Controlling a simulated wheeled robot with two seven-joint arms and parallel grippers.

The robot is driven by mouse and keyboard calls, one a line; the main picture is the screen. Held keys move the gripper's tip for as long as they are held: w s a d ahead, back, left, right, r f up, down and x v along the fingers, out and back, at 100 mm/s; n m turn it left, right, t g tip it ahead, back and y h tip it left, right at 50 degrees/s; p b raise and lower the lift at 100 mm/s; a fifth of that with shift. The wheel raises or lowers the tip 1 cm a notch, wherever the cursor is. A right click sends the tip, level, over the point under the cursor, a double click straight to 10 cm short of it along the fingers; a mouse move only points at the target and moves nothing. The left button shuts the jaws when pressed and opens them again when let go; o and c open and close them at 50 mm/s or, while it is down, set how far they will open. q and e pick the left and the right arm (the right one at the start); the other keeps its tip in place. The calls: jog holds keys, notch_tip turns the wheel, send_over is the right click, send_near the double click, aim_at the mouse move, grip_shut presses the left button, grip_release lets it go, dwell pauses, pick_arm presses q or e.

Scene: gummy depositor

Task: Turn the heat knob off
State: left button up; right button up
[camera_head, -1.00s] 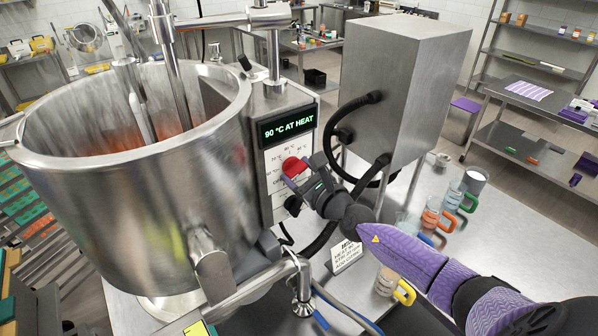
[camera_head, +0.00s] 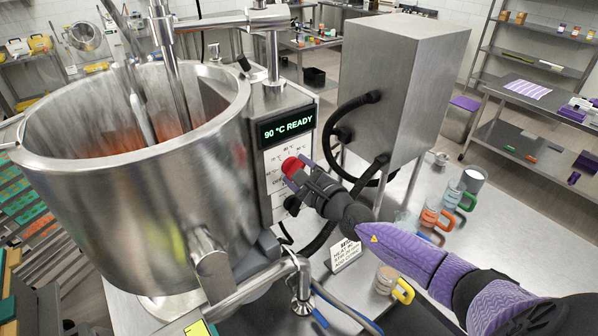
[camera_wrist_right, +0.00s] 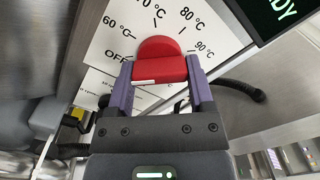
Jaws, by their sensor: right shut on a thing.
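The red heat knob (camera_head: 292,167) is on the white dial plate (camera_head: 275,165) of the steel kettle's control box. My right gripper (camera_head: 298,174) reaches it from the right and is shut on it. In the right wrist view the fingers of my right gripper (camera_wrist_right: 160,72) press the two sides of the red knob (camera_wrist_right: 158,47). The dial plate (camera_wrist_right: 110,45) there reads OFF, 60, 70, 80 and 90 °C around the knob. The display (camera_head: 287,128) above reads "90 °C READY". My left gripper is not in view.
The large steel kettle (camera_head: 130,200) stands left of the control box. A steel cabinet (camera_head: 395,90) with black hoses stands behind my right arm. Several handled cups, such as an orange one (camera_head: 430,219), and a small sign (camera_head: 345,253) stand on the table near the arm.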

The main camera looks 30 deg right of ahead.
jog(key=shift+f, duration=0.15)
jog(key=o, duration=1.2)
jog(key=shift+o, duration=0.2)
jog(key=shift+s, duration=0.1)
jog(key=s, duration=0.9)
jog(key=shift+s+d+p, duration=0.35)
jog(key=shift+s, duration=0.05)
